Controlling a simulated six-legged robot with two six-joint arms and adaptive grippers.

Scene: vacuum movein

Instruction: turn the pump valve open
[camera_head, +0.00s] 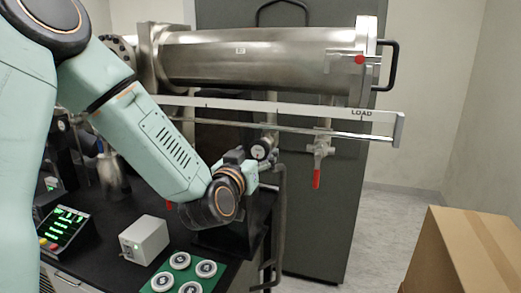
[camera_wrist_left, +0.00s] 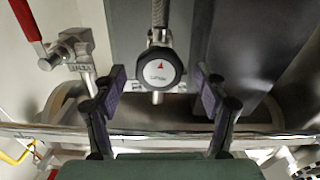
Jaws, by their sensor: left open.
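The pump valve has a round black-rimmed knob with a white face and a small red arrow (camera_wrist_left: 160,67). It sits on a thin vertical pipe below the big steel tube, and it also shows in the head view (camera_head: 260,151). My left gripper (camera_head: 257,165) is close in front of the knob. In the left wrist view the left gripper (camera_wrist_left: 158,77) is open, one finger on each side of the knob, with visible gaps. Whether the fingertips reach as deep as the knob I cannot tell. My right gripper is not in view.
A red-handled valve (camera_head: 317,165) hangs to the right of the knob. A metal rail marked LOAD (camera_head: 300,111) runs above it, under the steel chamber (camera_head: 250,58). A grey box (camera_head: 145,240) and a green tray of round flanges (camera_head: 207,285) are on the bench. A cardboard box (camera_head: 460,255) stands right.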

